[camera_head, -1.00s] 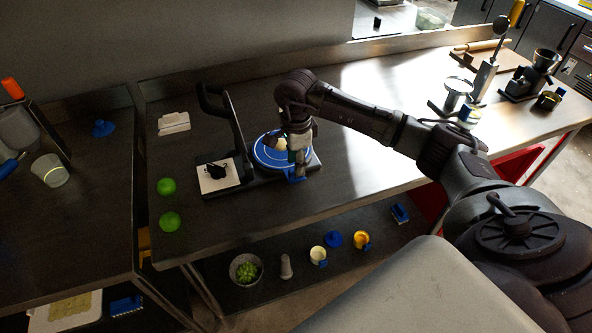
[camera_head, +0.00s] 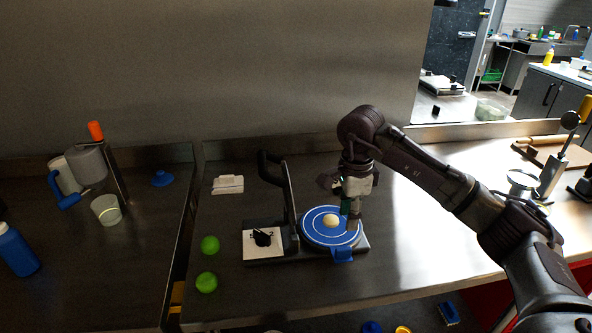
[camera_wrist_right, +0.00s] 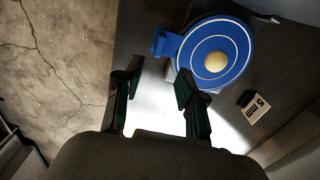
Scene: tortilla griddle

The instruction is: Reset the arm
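My right gripper (camera_head: 350,207) hangs fingers down over the right edge of the blue round plate (camera_head: 315,237) of a press. In the right wrist view its two fingers (camera_wrist_right: 158,72) are spread apart with nothing between them. A pale dough ball (camera_head: 331,220) rests near the plate's middle, apart from the fingers; it also shows in the right wrist view (camera_wrist_right: 215,62). The press's dark lever handle (camera_head: 288,190) stands upright left of the plate. My left gripper is not in view.
At left are a clear cup (camera_head: 106,210) and a blue bottle (camera_head: 16,251). A rolling pin (camera_head: 553,140) lies at far right. The counter's middle right is clear.

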